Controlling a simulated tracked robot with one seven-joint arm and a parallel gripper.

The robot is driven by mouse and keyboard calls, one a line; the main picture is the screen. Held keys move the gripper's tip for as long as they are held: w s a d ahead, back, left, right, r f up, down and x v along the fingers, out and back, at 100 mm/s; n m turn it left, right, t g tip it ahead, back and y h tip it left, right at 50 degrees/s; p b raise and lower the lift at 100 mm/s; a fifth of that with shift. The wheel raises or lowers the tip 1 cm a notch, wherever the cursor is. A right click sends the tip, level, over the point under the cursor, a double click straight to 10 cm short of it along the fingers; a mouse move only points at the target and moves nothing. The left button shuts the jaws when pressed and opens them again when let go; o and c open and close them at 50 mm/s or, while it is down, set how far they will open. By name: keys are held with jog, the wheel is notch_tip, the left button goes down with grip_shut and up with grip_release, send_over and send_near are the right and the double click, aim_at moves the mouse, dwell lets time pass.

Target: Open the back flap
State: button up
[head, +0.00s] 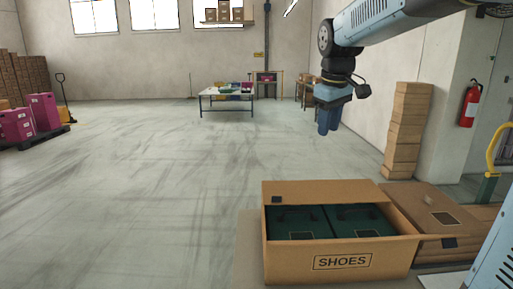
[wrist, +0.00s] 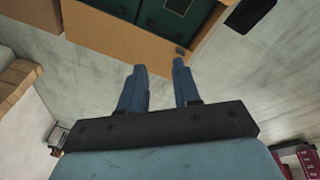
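A brown cardboard box marked SHOES (head: 342,262) stands at the lower right of the head view, open on top. Its back flap (head: 320,190) stands up along the far side, with a small black patch at its left end. The flap with its patch also shows at the top of the wrist view (wrist: 110,35). Dark green shoe boxes (head: 300,221) lie inside. My gripper (head: 328,128) hangs in the air above and beyond the box, pointing down. In the wrist view its two blue fingers (wrist: 160,78) are apart with nothing between them, clear of the flap.
Another piece of brown cardboard (head: 425,203) lies right of the box, a black patch near its front. A stack of flat cartons (head: 407,130) stands by the right wall, near a fire extinguisher (head: 469,103). A table (head: 227,97) stands far back.

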jog(key=s+d+f+m+t, duration=0.1)
jog(key=s+f+m, duration=0.1)
jog(key=s, duration=0.5)
jog(key=s+d+f+m+t, duration=0.1)
jog(key=s+d+f+m, duration=0.1)
jog(key=s, duration=0.6)
jog(key=s+d+f+m+t, duration=0.1)
jog(key=s+d+f+m, duration=0.1)
jog(key=s, duration=0.5)
notch_tip(320, 180, down, 2)
jog(key=shift+s+f+m, duration=0.25)
jog(key=shift+s+m, duration=0.15)
jog(key=shift+m, duration=0.1)
